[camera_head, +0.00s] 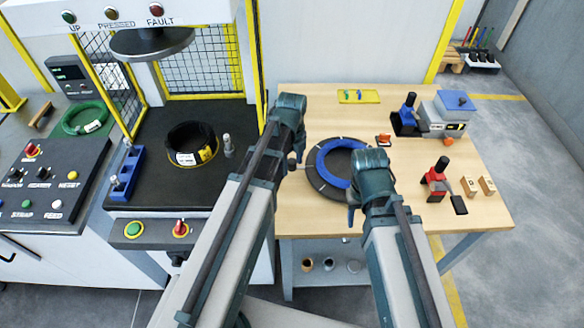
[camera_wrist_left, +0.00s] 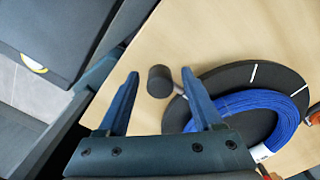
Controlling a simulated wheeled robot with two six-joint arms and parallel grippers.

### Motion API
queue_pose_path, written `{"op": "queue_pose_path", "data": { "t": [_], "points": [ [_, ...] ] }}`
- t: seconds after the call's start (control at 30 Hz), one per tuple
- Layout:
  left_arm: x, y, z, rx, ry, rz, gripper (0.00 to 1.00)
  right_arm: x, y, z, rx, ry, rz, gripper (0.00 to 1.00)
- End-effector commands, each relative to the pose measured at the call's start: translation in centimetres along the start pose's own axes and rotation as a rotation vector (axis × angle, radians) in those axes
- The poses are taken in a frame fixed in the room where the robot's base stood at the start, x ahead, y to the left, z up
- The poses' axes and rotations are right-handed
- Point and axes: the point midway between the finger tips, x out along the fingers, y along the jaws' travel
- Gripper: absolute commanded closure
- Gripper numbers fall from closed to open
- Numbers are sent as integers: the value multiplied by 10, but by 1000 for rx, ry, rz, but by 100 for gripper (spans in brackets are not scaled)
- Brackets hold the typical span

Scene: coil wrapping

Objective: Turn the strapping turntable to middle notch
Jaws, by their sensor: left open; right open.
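The strapping turntable is a dark round disc (camera_head: 313,174) on the wooden table, with a blue coil (camera_head: 323,163) lying on it. In the left wrist view the disc (camera_wrist_left: 225,79) shows white marks on its top. A dark cylindrical knob (camera_wrist_left: 160,81) stands beside its rim, with a short pale rod between them. My left gripper (camera_wrist_left: 160,73) is open, its fingertips on either side of the knob in that view; contact cannot be told. In the head view my left gripper (camera_head: 291,163) is left of the disc. My right gripper (camera_head: 355,213) is open at the disc's right edge, its fingers partly hidden.
A red-handled tool (camera_head: 437,180), wooden blocks (camera_head: 469,187) and a blue-and-grey device (camera_head: 446,112) stand on the right of the table. A yellow tray (camera_head: 358,96) lies at the back. The strapping machine with a black coil (camera_head: 186,138) is at the left.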

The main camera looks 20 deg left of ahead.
Motion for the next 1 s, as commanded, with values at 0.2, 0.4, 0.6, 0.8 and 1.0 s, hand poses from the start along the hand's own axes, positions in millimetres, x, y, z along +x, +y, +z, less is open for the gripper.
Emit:
{"op": "queue_pose_path", "data": {
  "t": [0.2,0.4,0.6,0.8,1.0],
  "points": [
    [0,0,0,0,0,0,33,0,0,0,0,0,0,50],
    [0,0,0,0,0,0,64,0,0,0,0,0,0,50],
    [0,0,0,0,0,0,100,0,0,0,0,0,0,50],
    [0,0,0,1,0,0,100,0,0,0,0,0,0,50],
    [0,0,0,2,0,1,100,0,0,0,0,0,0,50]
  ]
}}
